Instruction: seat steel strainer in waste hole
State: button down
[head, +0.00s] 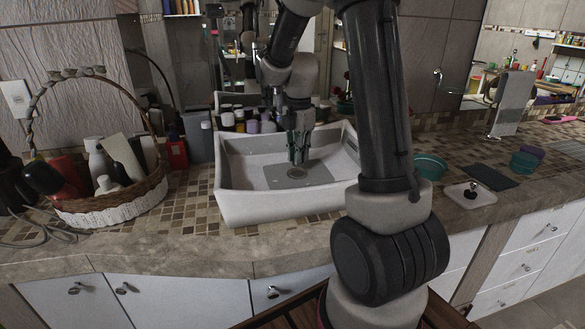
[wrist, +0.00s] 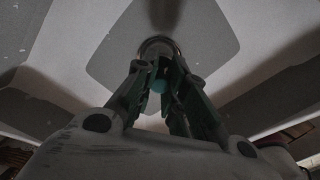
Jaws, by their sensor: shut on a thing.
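My gripper (head: 297,157) is inside the white sink (head: 245,206), pointing down close over the waste hole (head: 297,173). The rest of the held thing is hidden by the fingers. A round metal rim (wrist: 158,42) shows just beyond the fingertips. I cannot tell whether it is the hole's rim or the steel strainer's edge, nor whether the strainer touches the hole.
A wicker basket (head: 110,213) of bottles stands left of the sink. Several bottles stand behind it. On the right are a white dish (head: 458,196) with a dark-knobbed item, a teal bowl (head: 430,166) and a dark mat (head: 490,177). The sink walls rise close around my gripper.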

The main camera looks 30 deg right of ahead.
jog(key=shift+a+f, duration=0.1)
jog(key=shift+f, duration=2)
jog(key=shift+f, duration=0.1)
jog(key=c, duration=1.5)
grip_release()
